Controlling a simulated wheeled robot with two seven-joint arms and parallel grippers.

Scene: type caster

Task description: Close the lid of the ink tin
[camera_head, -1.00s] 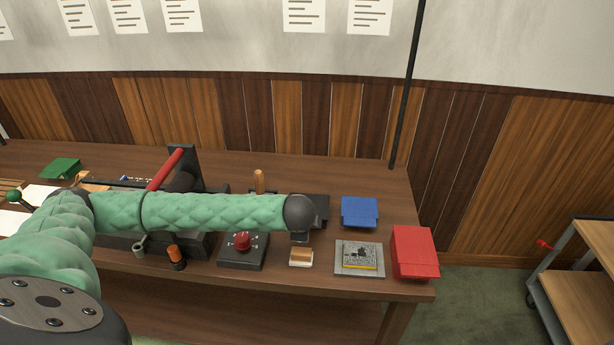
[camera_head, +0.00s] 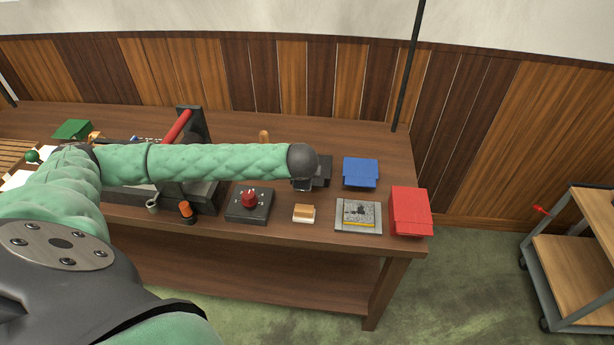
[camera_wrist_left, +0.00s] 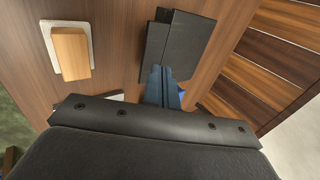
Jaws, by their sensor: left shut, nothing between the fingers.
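A dark, flat, box-like thing, which I take for the ink tin (camera_head: 323,172), lies on the bench behind the tan-topped block. My left arm's dark end joint partly hides it in the head view. In the left wrist view the tin (camera_wrist_left: 185,45) shows as two dark panels meeting along an edge; I cannot tell how far the lid is open. My left gripper (camera_wrist_left: 161,70) is shut and empty, its bluish fingertips over or at the tin's near edge; contact is unclear. It is small and mostly hidden in the head view (camera_head: 303,186). My right gripper is out of view.
A tan-topped block (camera_head: 304,213) and a box with a red knob (camera_head: 249,199) are near the front edge. A blue box (camera_head: 360,172), a grey plate (camera_head: 345,227) and a red box (camera_head: 410,211) stand to the right. A cart (camera_head: 570,260) is farther right.

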